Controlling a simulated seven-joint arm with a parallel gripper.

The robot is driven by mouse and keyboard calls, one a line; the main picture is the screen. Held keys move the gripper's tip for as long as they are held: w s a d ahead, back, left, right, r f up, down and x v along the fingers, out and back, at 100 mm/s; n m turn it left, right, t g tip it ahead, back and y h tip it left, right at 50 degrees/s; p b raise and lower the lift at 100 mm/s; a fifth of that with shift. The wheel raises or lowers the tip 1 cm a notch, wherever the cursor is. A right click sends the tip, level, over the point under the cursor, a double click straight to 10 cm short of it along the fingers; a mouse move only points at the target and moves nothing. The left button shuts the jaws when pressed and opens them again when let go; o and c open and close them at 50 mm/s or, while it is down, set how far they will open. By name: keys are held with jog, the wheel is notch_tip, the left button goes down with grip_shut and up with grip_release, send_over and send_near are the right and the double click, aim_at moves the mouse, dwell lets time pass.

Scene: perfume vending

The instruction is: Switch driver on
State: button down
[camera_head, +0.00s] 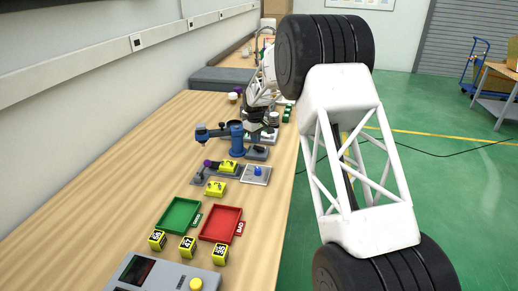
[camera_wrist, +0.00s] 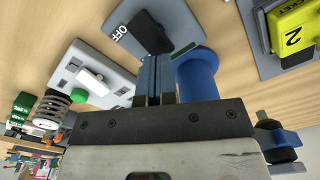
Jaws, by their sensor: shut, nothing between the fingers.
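In the wrist view a grey plate (camera_wrist: 178,18) lies on the wooden table, with the word OFF (camera_wrist: 120,32) printed at one end. A black switch knob (camera_wrist: 150,36) stands on it. My gripper (camera_wrist: 156,62) is shut and empty. Its fingertips are right at the knob and overlap it in the picture; I cannot tell whether they touch. A blue round body (camera_wrist: 198,75) stands close beside the fingers. A small green strip shows on the plate near it.
A light plate with a white knob (camera_wrist: 90,80) and a yellow block marked 2 (camera_wrist: 292,28) flank the gripper. The head view shows a blue device (camera_head: 236,137), a green tray (camera_head: 178,216), a red tray (camera_head: 221,224) and yellow cubes nearer the front. A wall borders the table's left.

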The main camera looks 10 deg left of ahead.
aim_at(256, 147)
jog(key=shift+f, duration=1.2)
dwell(1.1)
jog(key=shift+r, duration=3.5)
